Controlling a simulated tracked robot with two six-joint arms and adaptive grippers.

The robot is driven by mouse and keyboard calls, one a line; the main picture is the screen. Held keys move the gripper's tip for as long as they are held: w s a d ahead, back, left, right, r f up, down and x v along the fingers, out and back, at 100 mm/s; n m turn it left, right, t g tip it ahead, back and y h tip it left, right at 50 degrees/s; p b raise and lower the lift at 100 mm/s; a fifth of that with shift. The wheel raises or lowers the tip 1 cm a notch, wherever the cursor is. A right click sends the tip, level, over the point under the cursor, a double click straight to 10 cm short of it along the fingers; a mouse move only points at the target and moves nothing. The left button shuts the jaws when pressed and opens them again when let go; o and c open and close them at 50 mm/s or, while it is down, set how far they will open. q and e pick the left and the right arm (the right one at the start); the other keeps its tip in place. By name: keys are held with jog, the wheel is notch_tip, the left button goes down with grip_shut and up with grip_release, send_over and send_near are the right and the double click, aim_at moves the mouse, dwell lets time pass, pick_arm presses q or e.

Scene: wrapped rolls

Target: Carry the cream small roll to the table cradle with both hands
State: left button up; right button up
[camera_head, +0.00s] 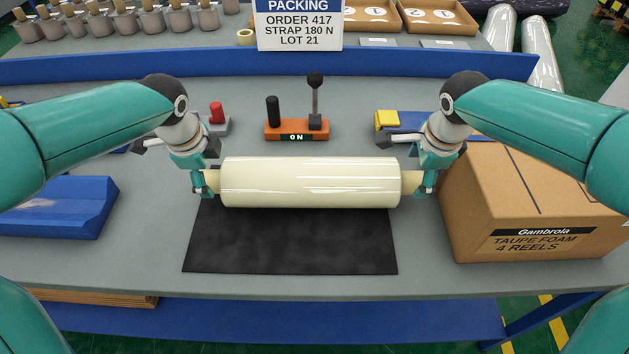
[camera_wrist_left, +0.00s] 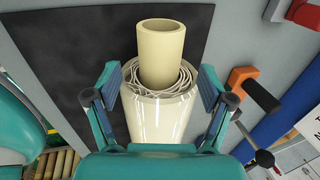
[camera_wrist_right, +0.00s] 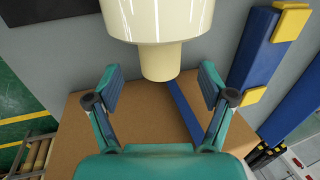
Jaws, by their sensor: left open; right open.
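The cream roll (camera_head: 310,182) lies level across the far part of the black mat (camera_head: 290,245); whether it touches the mat I cannot tell. Its pale core sticks out at both ends. My left gripper (camera_head: 205,182) is open at the left end; in the left wrist view the core (camera_wrist_left: 161,50) shows between its spread fingers. My right gripper (camera_head: 426,182) is open at the right end, with the core stub (camera_wrist_right: 160,62) in front of its spread fingers. A blue block (camera_head: 60,208) lies at the left; I cannot tell whether it is the cradle.
A cardboard box (camera_head: 535,205) stands close beside my right gripper. An orange control box (camera_head: 296,129) with a lever stands behind the roll. A blue bar with a yellow pad (camera_head: 387,120) lies behind at right. A red button (camera_head: 217,113) stands behind my left gripper.

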aim_at(217, 183)
pick_arm(q)
jog(key=x, duration=0.5)
jog(key=shift+w+f, duration=0.15)
jog(key=shift+f, duration=0.25)
pick_arm(e)
jog(key=x, duration=0.6)
jog(key=shift+r, duration=0.1)
pick_arm(q)
grip_shut()
pick_arm(e)
grip_shut()
pick_arm(q)
jog(key=shift+r, duration=0.1)
